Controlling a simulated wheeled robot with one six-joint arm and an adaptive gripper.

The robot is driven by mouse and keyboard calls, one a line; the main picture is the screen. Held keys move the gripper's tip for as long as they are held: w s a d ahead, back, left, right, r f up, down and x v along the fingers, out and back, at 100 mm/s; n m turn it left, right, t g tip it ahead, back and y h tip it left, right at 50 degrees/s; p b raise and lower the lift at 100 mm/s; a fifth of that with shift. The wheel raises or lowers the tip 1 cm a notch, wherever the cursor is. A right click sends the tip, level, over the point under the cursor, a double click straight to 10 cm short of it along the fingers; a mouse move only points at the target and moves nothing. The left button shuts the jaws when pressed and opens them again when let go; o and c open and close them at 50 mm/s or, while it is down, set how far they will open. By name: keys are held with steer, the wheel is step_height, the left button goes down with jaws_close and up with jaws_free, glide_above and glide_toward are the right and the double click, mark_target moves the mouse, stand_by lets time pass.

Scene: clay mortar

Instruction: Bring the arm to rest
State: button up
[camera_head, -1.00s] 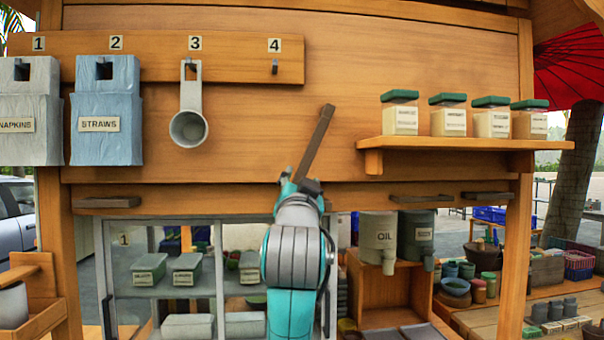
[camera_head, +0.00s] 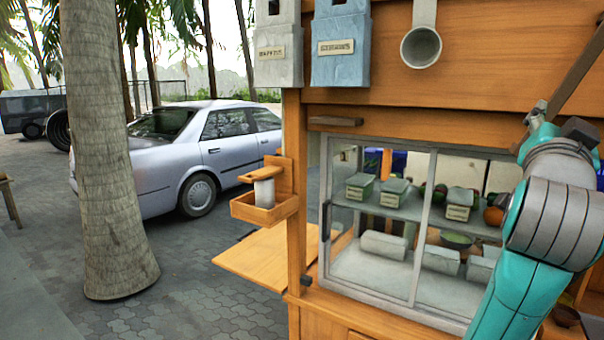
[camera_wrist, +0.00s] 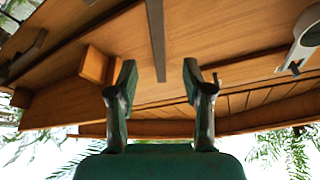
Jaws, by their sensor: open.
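My gripper (camera_wrist: 160,75) is open in the wrist view, its two dark green fingers apart and pointing up at the stall's wooden boards. Nothing is gripped between the fingertips. A dark bar (camera_wrist: 157,40) shows beyond and between them; I cannot tell its distance. In the head view my teal and grey arm rises at the right edge, in front of the stall. Its upper end is partly cut off by the frame and its fingers are not clear there. A dark slanting bar (camera_head: 578,70) shows beside that end.
A grey scoop (camera_head: 421,45) hangs on the stall, with the napkin holder (camera_head: 277,50) and straw holder (camera_head: 340,48) to its left. A glass-fronted cabinet (camera_head: 420,235) holds several containers. A side box (camera_head: 265,208) juts out left. A palm trunk (camera_head: 105,160) and car (camera_head: 190,150) stand beyond open paving.

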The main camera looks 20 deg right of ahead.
steer(key=w+a+f+n+t+y, duration=0.2)
steer(key=w+f+n, duration=0.1)
steer(key=f, duration=0.4)
steer(key=w+a+f+n+t+y, duration=0.1)
steer(key=w+a+f+n+y, duration=0.15)
steer(key=f, duration=0.55)
steer(key=w+a+f+n+t+y, duration=0.1)
steer(key=w+a+f+n+t, duration=0.15)
steer(key=f, duration=0.45)
steer(key=s+a+f+n+y, duration=0.25)
steer(key=a+f, duration=0.25)
steer(key=f, duration=0.5)
steer(key=s+a+f+n+y, duration=0.1)
steer(key=a+f+n+y, duration=0.3)
steer(key=f, duration=0.6)
steer(key=s+a+f+n+y, duration=0.2)
steer(key=s+a+f+y, duration=0.2)
steer(key=s+a+f, duration=0.9)
steer(key=s+a+f+g+y, duration=0.1)
steer(key=s+f, duration=0.1)
steer(key=s, duration=0.8)
steer(key=s+a+f+g+y, duration=0.1)
steer(key=s+f, duration=0.1)
steer(key=s, duration=0.8)
steer(key=shift+s+a+n+y, duration=0.15)
steer(key=shift+s+n+y, duration=0.2)
steer(key=shift+s+y, duration=0.05)
